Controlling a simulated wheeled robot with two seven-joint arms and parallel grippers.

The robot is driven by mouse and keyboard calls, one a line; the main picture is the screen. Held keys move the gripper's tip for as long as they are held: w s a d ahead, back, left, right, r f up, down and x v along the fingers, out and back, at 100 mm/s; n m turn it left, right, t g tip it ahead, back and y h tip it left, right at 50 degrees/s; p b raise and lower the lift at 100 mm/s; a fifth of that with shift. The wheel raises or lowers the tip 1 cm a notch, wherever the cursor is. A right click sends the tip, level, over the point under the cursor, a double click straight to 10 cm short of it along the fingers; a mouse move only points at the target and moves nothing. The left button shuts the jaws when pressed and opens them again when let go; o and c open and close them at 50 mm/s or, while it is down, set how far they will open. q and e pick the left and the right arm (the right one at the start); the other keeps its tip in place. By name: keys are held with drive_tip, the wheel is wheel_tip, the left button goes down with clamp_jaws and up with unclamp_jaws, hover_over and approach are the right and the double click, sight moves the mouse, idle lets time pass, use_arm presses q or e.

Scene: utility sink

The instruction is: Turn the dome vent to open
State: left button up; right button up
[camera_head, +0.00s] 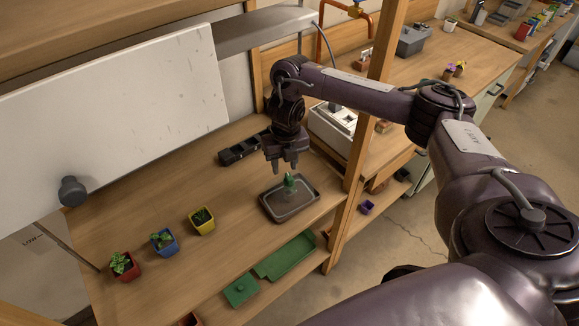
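A dark grey rectangular tray (268,206) sits on the wooden bench, near its right end. A small green upright piece (290,181) shows over the tray's back part; it may be the dome vent, but it is too small to tell its shape or turn. I cannot make out a clear dome over the tray. My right gripper (285,169) points down just above the green piece, its two fingers apart with nothing seen between them. Whether a finger touches the green piece cannot be told. My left gripper is not in view.
Red (126,268), blue (164,243) and yellow (202,221) plant pots stand left of the tray. A black holder (241,150) lies behind it. A wooden post (346,215) stands close on the right. A white panel (120,105) with a grey knob (72,191) hangs at left.

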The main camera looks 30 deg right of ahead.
sight(289, 177)
drive_tip(key=shift+s+a+f+t, duration=0.3)
drive_tip(key=shift+s+a+f, duration=0.35)
drive_tip(key=shift+a+f, duration=0.1)
drive_tip(key=shift+s+a+f+t+b, duration=0.15)
drive_tip(key=shift+s+t+b, duration=0.1)
drive_tip(key=shift+t+b, duration=0.15)
drive_tip(key=shift+s+d+r+t, duration=0.2)
drive_tip(key=shift+s+r+t, duration=0.05)
drive_tip(key=shift+t, duration=0.15)
drive_tip(key=shift+t+h, duration=0.7)
drive_tip(key=shift+t, duration=0.1)
drive_tip(key=d+f+b, duration=0.1)
drive_tip(key=w+d+f+b, duration=0.1)
drive_tip(key=f+b, duration=0.1)
drive_tip(key=w+d+f+b, duration=0.1)
drive_tip(key=shift+f, duration=0.2)
drive_tip(key=shift+w+d+f, duration=0.1)
drive_tip(key=shift+w+f, duration=0.05)
drive_tip(key=shift+f, duration=0.15)
drive_tip(key=shift+c, duration=0.5)
clamp_jaws()
